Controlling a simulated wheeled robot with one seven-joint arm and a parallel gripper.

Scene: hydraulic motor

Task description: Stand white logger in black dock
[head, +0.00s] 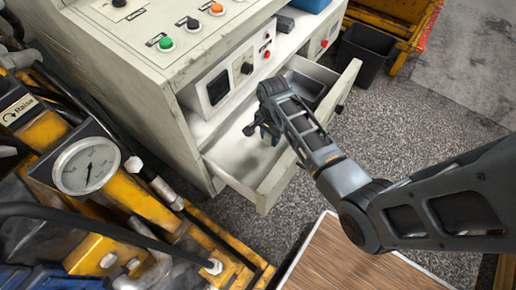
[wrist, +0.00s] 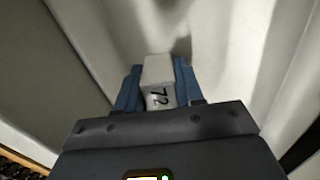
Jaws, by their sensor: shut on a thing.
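The white logger (wrist: 158,75) is a small white block marked "72". My gripper (wrist: 157,88) is shut on it, with a blue finger on each side. In the head view my gripper (head: 264,132) points down inside the open white drawer (head: 240,185), and the logger is hidden there by the gripper. I cannot tell whether the logger touches the drawer floor. A black tray (head: 308,86) lies in the drawer's far right part. A dark block (head: 284,23) sits on the cabinet ledge behind; I cannot tell whether either is the black dock.
The drawer walls stand close around my gripper. The white control cabinet (head: 130,60) with coloured buttons rises to the left. A yellow machine with a pressure gauge (head: 87,166) fills the lower left. A wooden-topped surface (head: 345,262) lies in front, and a black bin (head: 362,55) stands behind.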

